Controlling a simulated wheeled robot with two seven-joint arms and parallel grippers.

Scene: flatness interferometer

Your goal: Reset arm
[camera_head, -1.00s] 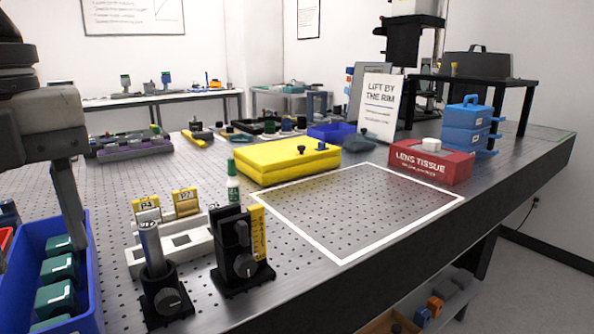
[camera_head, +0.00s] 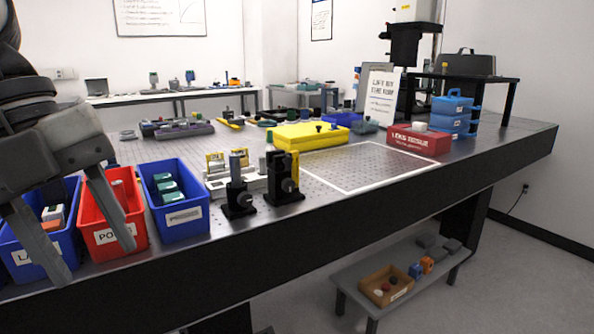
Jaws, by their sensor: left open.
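My left gripper (camera_head: 82,232) comes in from the left in the head view. Its two grey fingers are spread apart with nothing between them. They hang in front of the blue bin (camera_head: 20,258) at the far left and the red bin (camera_head: 128,240), hiding parts of both. I cannot tell whether the fingers touch the bins. My right gripper and right arm are not in the picture.
A second blue bin (camera_head: 185,222) holds several green-topped pieces. Dark optic mounts (camera_head: 284,182) stand near the table's front edge. A yellow case (camera_head: 305,136) and red tissue box (camera_head: 420,142) lie behind. The white-outlined area (camera_head: 365,170) is bare. A low shelf (camera_head: 410,290) stands below.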

